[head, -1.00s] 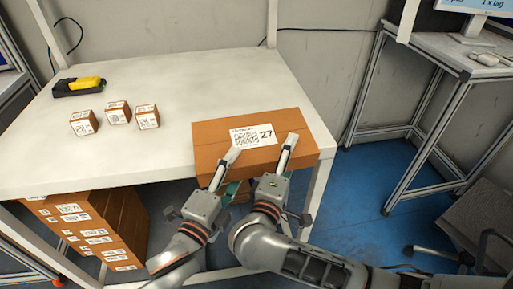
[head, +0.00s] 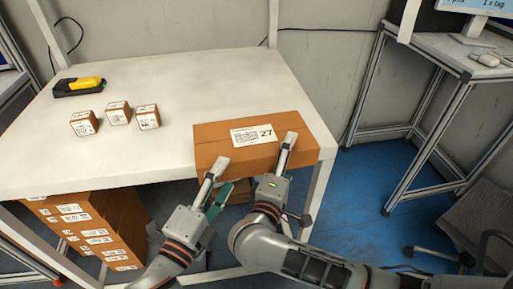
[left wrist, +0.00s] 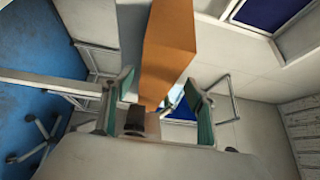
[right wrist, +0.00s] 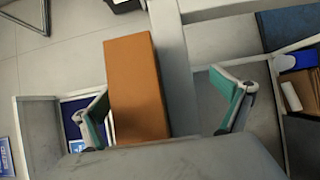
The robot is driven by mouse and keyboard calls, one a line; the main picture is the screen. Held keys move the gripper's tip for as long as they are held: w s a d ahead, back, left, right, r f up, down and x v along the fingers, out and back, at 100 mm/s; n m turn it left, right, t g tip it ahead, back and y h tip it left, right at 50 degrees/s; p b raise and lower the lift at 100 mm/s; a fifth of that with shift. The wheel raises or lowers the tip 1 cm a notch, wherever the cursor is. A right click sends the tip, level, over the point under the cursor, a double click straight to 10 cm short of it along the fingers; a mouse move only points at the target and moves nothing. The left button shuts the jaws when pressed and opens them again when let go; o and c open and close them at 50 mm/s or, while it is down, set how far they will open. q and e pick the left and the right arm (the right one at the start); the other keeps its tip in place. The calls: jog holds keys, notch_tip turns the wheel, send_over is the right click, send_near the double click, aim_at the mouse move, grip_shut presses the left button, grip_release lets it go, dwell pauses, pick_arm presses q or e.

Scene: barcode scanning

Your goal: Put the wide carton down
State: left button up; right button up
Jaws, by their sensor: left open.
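The wide carton (head: 230,134), brown with a white label marked 27, lies flat at the front right corner of the white table (head: 200,80). My left gripper (head: 220,177) is open at the carton's front left, its upper finger by the front edge. In the left wrist view the carton (left wrist: 168,45) shows end-on ahead of the spread fingers (left wrist: 160,100). My right gripper (head: 284,162) is at the carton's front right, one finger over its top. In the right wrist view its fingers (right wrist: 166,105) are wide apart, with the carton (right wrist: 137,85) between them and a gap on the right.
Three small labelled boxes (head: 118,113) and a black and yellow device (head: 80,86) sit at the table's left. Larger labelled cartons (head: 95,225) are stacked under it. The table's middle and back are clear. Another desk (head: 450,55) stands at the right.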

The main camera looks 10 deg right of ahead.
jog(key=shift+r, duration=0.2)
jog(key=v, duration=1.2)
jog(key=shift+s+d+r, duration=0.1)
